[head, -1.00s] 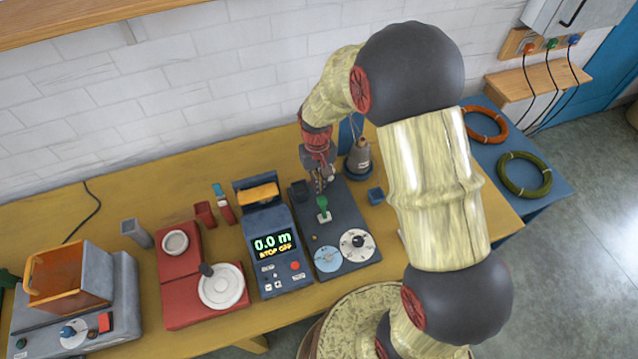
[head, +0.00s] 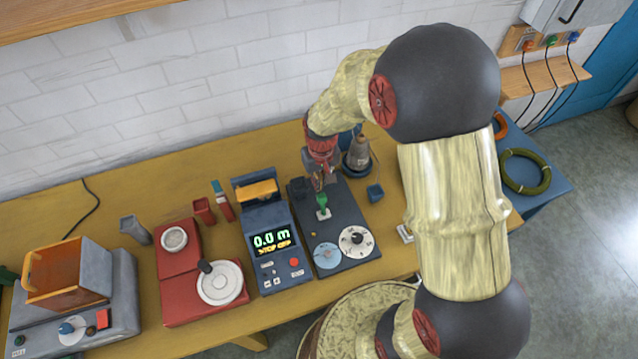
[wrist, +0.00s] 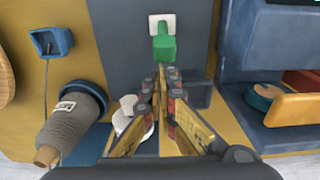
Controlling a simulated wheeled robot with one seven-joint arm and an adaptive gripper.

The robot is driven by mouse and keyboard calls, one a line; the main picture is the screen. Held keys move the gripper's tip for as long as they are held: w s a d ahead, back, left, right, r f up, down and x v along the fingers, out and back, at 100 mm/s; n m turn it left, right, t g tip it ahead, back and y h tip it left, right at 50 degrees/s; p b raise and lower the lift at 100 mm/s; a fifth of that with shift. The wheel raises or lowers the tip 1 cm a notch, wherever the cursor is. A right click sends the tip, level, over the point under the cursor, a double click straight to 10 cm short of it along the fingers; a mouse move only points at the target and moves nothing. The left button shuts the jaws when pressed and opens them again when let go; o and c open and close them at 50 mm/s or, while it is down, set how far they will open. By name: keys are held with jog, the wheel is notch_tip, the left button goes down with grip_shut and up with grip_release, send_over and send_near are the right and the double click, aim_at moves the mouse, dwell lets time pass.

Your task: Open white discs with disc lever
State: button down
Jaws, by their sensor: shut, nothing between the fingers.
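The green disc lever (head: 323,201) stands on a white plate on the dark panel (head: 346,215). In the wrist view the lever (wrist: 164,47) is just beyond my fingertips, with its white plate (wrist: 154,20) behind it. My gripper (head: 317,183) is shut and empty, close beside the lever on its wall side. In the wrist view my gripper (wrist: 168,74) points at the lever; contact cannot be told. The white discs (wrist: 130,118) show beside my left finger, partly covered by it. In the head view my gripper and wrist hide them.
A grey yarn cone (wrist: 72,113) stands beside the panel, and a small blue holder (head: 375,193) sits to its right. The blue counter (head: 270,245) reading 0.0 m is close on the left. A dark square cup (wrist: 197,96) is near my right finger. Two dials occupy the panel's front.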

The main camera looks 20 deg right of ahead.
aim_at(324, 195)
jog(key=s+t+b, duration=0.1)
jog(key=t, duration=0.1)
jog(key=s+r+t+b, duration=0.1)
jog(key=s+t, duration=0.1)
jog(key=shift+s+r, duration=0.2)
jog(key=shift+s, duration=0.05)
jog(key=shift+s+r, duration=0.15)
jog(key=shift+s, duration=0.3)
jog(key=shift+r+p, duration=0.55)
jog(key=shift+r, duration=0.3)
